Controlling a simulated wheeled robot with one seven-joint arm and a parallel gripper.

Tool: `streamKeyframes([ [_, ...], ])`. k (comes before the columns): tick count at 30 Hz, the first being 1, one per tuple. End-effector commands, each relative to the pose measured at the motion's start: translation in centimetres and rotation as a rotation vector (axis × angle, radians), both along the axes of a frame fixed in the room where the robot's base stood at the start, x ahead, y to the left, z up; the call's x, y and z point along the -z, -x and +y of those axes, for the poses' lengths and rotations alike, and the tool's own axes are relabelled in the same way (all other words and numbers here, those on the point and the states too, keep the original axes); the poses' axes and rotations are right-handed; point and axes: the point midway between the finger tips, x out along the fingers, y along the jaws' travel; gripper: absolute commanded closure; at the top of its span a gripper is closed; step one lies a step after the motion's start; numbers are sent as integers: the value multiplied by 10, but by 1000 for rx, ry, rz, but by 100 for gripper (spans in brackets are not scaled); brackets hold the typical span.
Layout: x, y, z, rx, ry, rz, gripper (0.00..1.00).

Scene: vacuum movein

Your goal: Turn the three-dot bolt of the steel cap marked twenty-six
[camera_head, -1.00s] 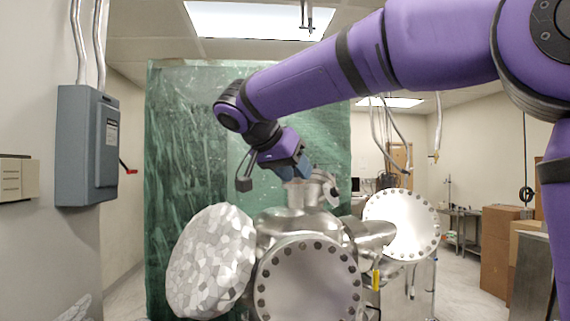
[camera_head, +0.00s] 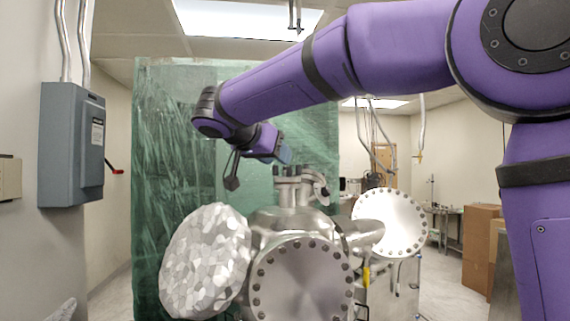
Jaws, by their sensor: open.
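A steel vacuum chamber stands ahead, with a large round bolted cap (camera_head: 305,285) at its front and another bolted cap (camera_head: 390,222) at the right. A faceted, foil-like disc cap (camera_head: 205,262) is at the left. Dark bolts ring the front and right caps. No number twenty-six and no three-dot mark can be read at this size. My gripper (camera_head: 284,155) is above the chamber, just up and left of the small top flange (camera_head: 294,183). It is open and appears apart from the flange. Its fingers are small and partly hidden.
A green plastic curtain (camera_head: 165,170) hangs behind the chamber. A grey electrical box (camera_head: 72,145) is on the left wall. Cardboard boxes (camera_head: 480,245) stand at the right. A yellow-handled part (camera_head: 366,276) hangs below the right pipe. Open floor shows at the far left.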

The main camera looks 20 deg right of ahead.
Motion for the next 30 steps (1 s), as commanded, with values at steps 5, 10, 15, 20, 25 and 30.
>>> streamKeyframes([
  [5, 10, -14, -20, 1, 0, 0, 59],
  [10, 16, -21, -30, 1, 0, 0, 59],
  [15, 17, -23, -33, 0, -1, 1, 59],
  [20, 17, -23, -33, 0, -1, 1, 59],
  [25, 17, -23, -33, 0, -1, 1, 94],
  [30, 17, -23, -33, -1, -1, 0, 100],
])
